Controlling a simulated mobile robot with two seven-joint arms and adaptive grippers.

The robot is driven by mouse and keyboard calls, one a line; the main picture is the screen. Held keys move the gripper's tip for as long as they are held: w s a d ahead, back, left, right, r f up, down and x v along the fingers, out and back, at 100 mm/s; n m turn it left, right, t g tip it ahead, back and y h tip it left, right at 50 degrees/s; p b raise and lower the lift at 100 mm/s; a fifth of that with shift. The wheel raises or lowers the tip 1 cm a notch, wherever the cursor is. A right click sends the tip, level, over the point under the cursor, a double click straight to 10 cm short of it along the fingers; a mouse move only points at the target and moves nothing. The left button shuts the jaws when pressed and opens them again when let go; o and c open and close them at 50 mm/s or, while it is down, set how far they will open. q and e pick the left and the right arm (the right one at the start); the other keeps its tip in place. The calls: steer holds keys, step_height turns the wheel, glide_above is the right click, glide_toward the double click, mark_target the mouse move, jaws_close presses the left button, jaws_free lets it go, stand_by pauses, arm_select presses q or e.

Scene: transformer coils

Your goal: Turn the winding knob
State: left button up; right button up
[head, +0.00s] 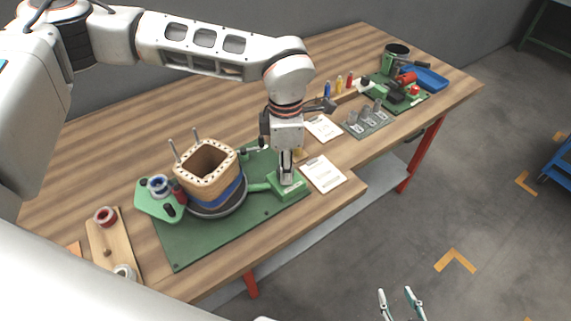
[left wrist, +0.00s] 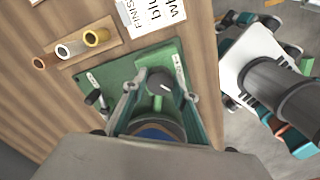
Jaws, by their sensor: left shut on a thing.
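The winding machine stands on a green board (head: 200,245) on the wooden table, with a square wooden coil former (head: 208,172) on its round dark base. A green block (head: 293,190) at its right end carries the dark winding knob (left wrist: 160,78). My left gripper (head: 286,177) points down over this block and is shut on the knob; its fingers hide most of the knob in the head view. In the left wrist view, the fingers of my left gripper (left wrist: 160,92) stand either side of the knob. My right gripper (head: 398,292) is open and empty, low in the head view, away from the table.
White paper cards (head: 323,174) lie just right of the green block. A wooden strip with a red spool (head: 105,216) lies at the left.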

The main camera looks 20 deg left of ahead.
arm_select(q)
steer(key=shift+m, duration=1.5)
steer(key=o, duration=1.1)
step_height(320, 180, up, 12)
steer(key=shift+r, duration=0.1)
